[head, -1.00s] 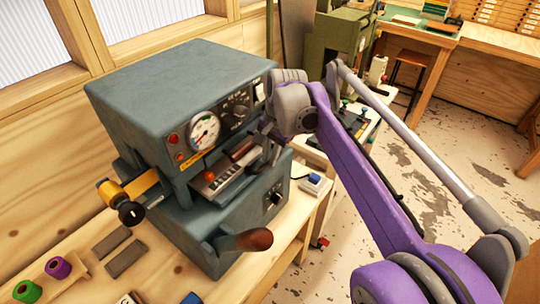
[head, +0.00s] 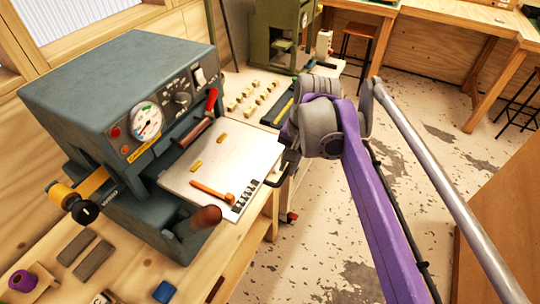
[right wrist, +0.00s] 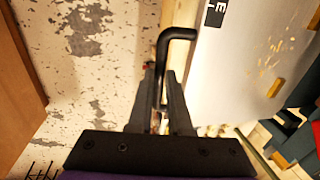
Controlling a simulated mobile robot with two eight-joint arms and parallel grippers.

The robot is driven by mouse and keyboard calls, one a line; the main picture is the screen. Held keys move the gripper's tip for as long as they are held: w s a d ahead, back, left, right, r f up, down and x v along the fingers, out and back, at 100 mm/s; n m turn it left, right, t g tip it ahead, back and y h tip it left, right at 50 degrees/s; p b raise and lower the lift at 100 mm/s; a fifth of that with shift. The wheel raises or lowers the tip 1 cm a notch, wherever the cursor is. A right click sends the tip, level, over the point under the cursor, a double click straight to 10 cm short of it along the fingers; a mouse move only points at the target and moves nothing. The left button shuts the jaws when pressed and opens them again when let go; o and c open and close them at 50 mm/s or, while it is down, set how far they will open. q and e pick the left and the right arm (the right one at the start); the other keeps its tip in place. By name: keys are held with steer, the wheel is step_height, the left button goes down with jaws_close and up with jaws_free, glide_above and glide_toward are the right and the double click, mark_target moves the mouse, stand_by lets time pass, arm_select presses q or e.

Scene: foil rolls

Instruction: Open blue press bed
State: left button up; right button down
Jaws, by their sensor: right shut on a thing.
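The blue-grey press (head: 110,85) stands on the wooden bench at the left, with a round gauge on its front. Its flat pale bed (head: 245,150) sticks well out of the front slot, and an orange tool (head: 212,192) lies on it. My right gripper (head: 290,155) is at the bed's outer edge. In the right wrist view my right gripper (right wrist: 160,78) is shut on the bed's black bent handle (right wrist: 178,35), beside the bed's plate (right wrist: 235,85). My left gripper is not in view.
A brown-knobbed lever (head: 206,217) juts out below the bed. Small yellowish blocks (head: 262,92) lie on a surface behind. A green machine (head: 275,30) stands farther back.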

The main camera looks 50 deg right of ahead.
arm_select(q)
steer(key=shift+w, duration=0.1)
arm_select(e)
steer(key=shift+s+d, duration=0.15)
steer(key=shift+s, duration=0.3)
steer(key=c, duration=1.1)
jaws_free()
